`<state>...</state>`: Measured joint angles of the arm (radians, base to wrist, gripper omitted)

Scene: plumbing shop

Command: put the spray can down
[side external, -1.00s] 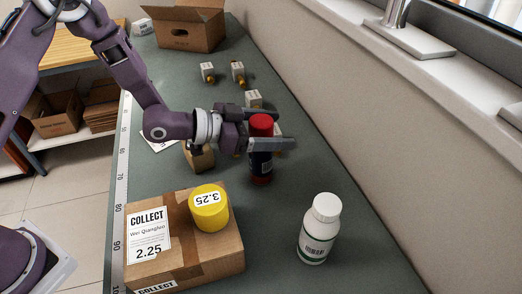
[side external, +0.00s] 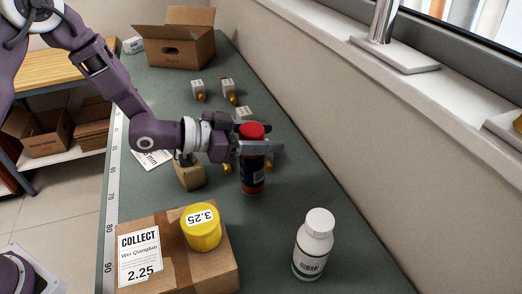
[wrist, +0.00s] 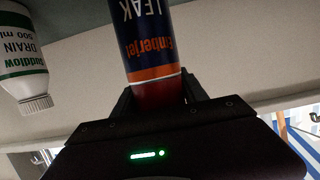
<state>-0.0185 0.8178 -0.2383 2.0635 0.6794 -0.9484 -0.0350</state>
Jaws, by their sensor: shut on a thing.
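The spray can (side external: 252,172) has a red cap, a dark blue label and an orange-red lower band. It is upright over the green bench, right of a small cardboard box. I cannot tell whether the can's base touches the bench. In the wrist view the can (wrist: 150,40) runs between the jaws (wrist: 158,95), with "Emberjet" and "LEAK" on its label.
A white bottle (side external: 313,250) stands front right. A yellow tin (side external: 202,235) sits on a labelled carton (side external: 180,262) in front. A small box (side external: 190,177) is left of the can, with tagged brass fittings (side external: 228,88) behind. An open carton (side external: 180,50) is at the back.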

